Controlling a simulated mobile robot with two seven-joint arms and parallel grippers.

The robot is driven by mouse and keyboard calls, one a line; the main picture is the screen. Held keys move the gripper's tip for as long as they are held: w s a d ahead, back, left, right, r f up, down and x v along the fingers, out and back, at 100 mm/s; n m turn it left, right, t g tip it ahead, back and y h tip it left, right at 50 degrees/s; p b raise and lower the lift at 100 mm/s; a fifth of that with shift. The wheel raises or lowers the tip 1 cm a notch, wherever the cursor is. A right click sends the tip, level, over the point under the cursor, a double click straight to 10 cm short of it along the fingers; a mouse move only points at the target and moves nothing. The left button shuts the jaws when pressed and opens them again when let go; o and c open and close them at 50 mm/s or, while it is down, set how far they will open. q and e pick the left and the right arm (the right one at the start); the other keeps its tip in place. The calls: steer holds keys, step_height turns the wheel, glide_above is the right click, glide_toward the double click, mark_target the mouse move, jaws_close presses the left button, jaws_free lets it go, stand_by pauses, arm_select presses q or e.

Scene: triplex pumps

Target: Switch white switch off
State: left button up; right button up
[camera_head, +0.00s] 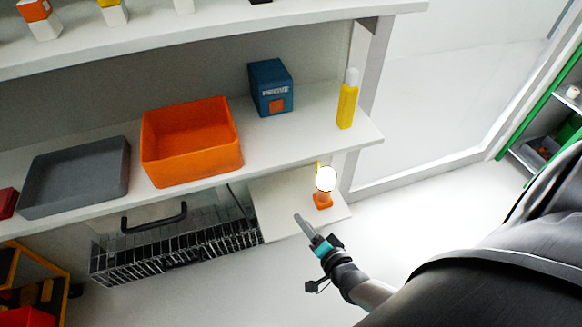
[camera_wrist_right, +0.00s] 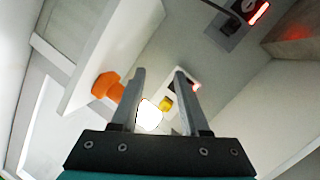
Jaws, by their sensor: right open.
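My right gripper (camera_head: 299,217) is open and empty, below and left of the orange lamp (camera_head: 323,201) in the head view. The lamp's round head (camera_head: 326,178) glows white. In the wrist view, my gripper's two fingers (camera_wrist_right: 159,72) are spread, with the glowing white head (camera_wrist_right: 149,115) and a small yellow part (camera_wrist_right: 166,103) between them. The orange base (camera_wrist_right: 108,87) lies left of the fingers. My left gripper is out of view.
The lamp stands on a low white shelf (camera_head: 277,205) beside a black wire basket (camera_head: 180,250). The shelf above holds an orange bin (camera_head: 190,140), grey tray (camera_head: 75,177), blue box (camera_head: 271,88) and yellow bottle (camera_head: 347,100). A dark unit (camera_wrist_right: 240,20) has a red light.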

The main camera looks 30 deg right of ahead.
arm_select(q)
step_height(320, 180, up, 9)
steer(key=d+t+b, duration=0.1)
steer(key=b, duration=0.2)
arm_select(e)
steer(key=w+d+r+m+t+h, duration=0.3)
steer(key=r+m, duration=0.2)
steer(key=m, duration=0.3)
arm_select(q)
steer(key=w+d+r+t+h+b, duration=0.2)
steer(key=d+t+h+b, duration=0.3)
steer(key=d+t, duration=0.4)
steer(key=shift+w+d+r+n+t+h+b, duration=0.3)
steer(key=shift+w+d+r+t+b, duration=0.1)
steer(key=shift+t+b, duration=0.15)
arm_select(e)
steer(key=x, duration=1.4)
steer(key=shift+w+d+r, duration=0.15)
steer(key=shift+w+d, duration=0.15)
steer(key=shift+d, duration=0.05)
jaws_close()
